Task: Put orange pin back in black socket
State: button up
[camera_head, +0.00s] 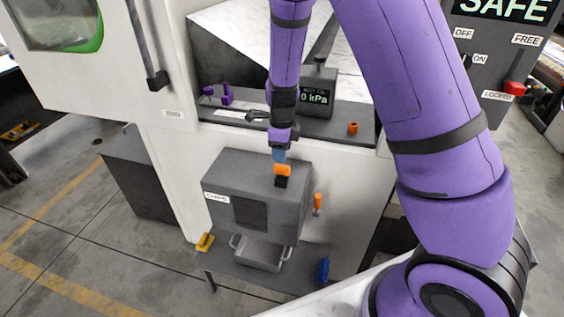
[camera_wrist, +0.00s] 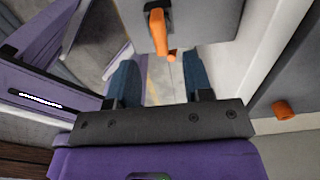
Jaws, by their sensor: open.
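In the head view an orange pin (camera_head: 282,169) shows just above a black socket (camera_head: 281,182) on top of the grey box. I cannot tell how far it sits in the socket. My gripper (camera_head: 279,154) is right above it in that view, its blue fingers partly hiding each other. In the wrist view my gripper (camera_wrist: 161,78) is open, with a clear gap between its fingers. An orange piece (camera_wrist: 158,32), seemingly the pin, shows beyond the fingertips against a black part (camera_wrist: 153,6), seemingly the socket. Nothing is clamped.
The grey box (camera_head: 226,172) stands below a ledge (camera_head: 330,122) holding a pressure display (camera_head: 317,92) and an orange knob (camera_head: 353,128). Another orange handle (camera_head: 318,202) is at the box's right side. A shelf below bears a tray (camera_head: 259,252), a yellow piece (camera_head: 205,242) and a blue piece (camera_head: 323,270).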

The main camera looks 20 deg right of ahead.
aim_at(282, 166)
jog(key=shift+r, duration=1.65)
jog(key=shift+s+r, duration=0.1)
jog(key=shift+r, duration=0.2)
jog(key=s+d+r+n+t+y, duration=0.1)
jog(key=s+d+r+n, duration=0.1)
jog(key=s+r+n, duration=0.65)
jog(key=s+d+r+n+t+y, duration=0.15)
jog(key=s+r+n, duration=0.3)
jog(key=r, duration=0.75)
jog(key=s+d+r+n+t+h, duration=0.1)
jog(key=s+r+n, duration=0.2)
jog(key=s+n, duration=0.3)
jog(key=s+d+r+n+t+h, duration=0.1)
jog(key=s+r+n, duration=0.3)
jog(key=s, duration=0.6)
jog(key=shift+d+n+t, duration=0.35)
jog(key=shift+d+n, duration=0.35)
jog(key=shift+n, duration=0.4)
jog(key=shift+r+h, duration=0.1)
jog(key=shift+h, duration=0.15)
